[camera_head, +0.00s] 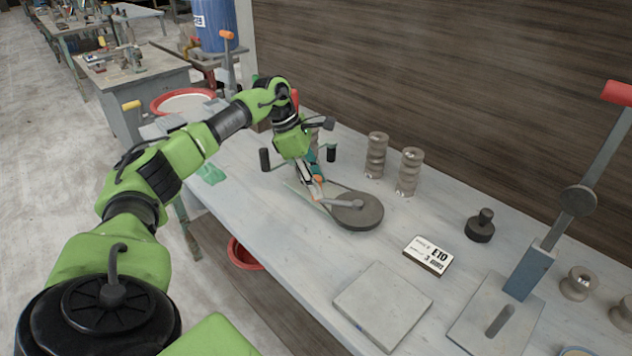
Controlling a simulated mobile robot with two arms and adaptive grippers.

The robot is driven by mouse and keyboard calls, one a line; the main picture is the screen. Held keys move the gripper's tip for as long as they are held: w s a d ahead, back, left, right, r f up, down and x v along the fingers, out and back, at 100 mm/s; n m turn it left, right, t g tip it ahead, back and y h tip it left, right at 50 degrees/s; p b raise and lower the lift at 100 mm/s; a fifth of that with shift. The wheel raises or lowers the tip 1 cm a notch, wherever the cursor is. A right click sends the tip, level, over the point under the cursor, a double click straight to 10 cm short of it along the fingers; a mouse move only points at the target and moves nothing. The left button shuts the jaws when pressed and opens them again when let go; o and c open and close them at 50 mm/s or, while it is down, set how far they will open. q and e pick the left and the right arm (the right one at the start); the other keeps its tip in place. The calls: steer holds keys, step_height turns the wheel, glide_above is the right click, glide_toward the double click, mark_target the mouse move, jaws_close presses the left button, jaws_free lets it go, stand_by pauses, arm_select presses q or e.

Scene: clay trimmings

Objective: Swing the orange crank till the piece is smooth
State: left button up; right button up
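A dark grey round wheel (368,213) lies flat on the pale workbench, with a grey arm (342,203) across its top. The orange crank knob (317,180) is a small spot of orange at the wheel's far left. My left gripper (314,190) reaches down from above, with its fingertips right at the orange knob. Whether they touch or enclose it is too small to tell. I cannot make out a clay piece on the wheel. My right gripper is not in view.
Two ribbed beige columns (376,155) stand behind the wheel. A labelled E10 block (428,254), a flat grey slab (382,305) and a black knobbed weight (481,226) lie to the right. A red-handled lever (586,178) rises at far right. A wooden wall backs the bench.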

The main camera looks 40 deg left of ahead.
arm_select(q)
steer(key=v, duration=1.2)
steer(key=shift+d, duration=0.1)
stand_by(0.6)
